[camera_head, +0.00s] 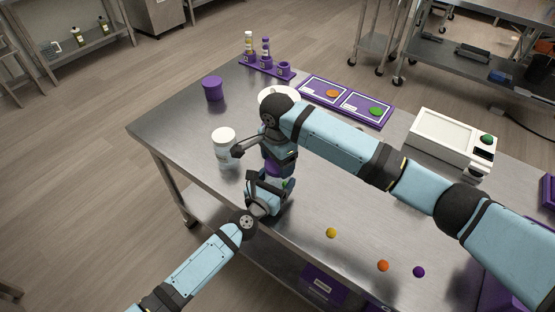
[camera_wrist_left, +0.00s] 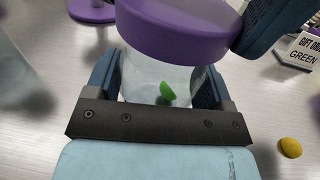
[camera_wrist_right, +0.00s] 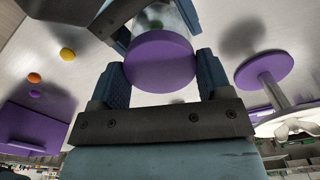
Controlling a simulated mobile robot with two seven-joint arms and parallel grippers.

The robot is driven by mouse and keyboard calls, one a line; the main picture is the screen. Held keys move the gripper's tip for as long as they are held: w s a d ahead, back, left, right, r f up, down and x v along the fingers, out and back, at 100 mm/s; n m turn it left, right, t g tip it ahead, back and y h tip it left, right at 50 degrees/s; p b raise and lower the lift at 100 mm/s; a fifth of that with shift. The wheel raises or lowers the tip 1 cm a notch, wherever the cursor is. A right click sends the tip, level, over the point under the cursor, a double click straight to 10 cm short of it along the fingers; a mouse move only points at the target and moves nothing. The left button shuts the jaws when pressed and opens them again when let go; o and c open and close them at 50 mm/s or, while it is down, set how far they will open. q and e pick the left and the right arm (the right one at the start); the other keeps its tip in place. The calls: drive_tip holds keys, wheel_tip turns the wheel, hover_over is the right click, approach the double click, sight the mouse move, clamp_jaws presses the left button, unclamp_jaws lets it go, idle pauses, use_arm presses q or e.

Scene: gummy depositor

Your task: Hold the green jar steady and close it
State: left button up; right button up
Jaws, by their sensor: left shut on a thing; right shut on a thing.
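A clear jar (camera_wrist_left: 150,78) with a green gummy (camera_wrist_left: 167,93) inside stands between the fingers of my left gripper (camera_wrist_left: 158,90), which is shut on it. A purple lid (camera_wrist_left: 175,35) covers the jar's top. My right gripper (camera_wrist_right: 160,75) is shut on the lid (camera_wrist_right: 160,62) from above, one finger on each side. In the head view my left gripper (camera_head: 270,183) and right gripper (camera_head: 279,155) meet near the table's front edge, and the lid shows as a purple patch (camera_head: 273,168) between them. I cannot tell how tightly the lid sits.
A white-capped jar (camera_head: 223,148) stands left of the grippers, with a purple cylinder (camera_head: 213,88) farther back. Yellow (camera_head: 331,233), orange (camera_head: 383,266) and purple (camera_head: 419,272) balls lie at the front right. A purple tray (camera_head: 345,101) and white machine (camera_head: 449,140) stand beyond my right arm.

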drive_tip(key=shift+f, duration=0.55)
use_arm(q)
drive_tip(key=c, duration=0.5)
drive_tip(key=shift+o, duration=0.2)
use_arm(e)
drive_tip(key=m, duration=0.5)
drive_tip(key=shift+s+a+f, duration=0.1)
drive_tip(key=shift+a, duration=0.05)
drive_tip(key=m, duration=1.1)
drive_tip(key=o, duration=0.9)
drive_tip(key=shift+d, duration=0.2)
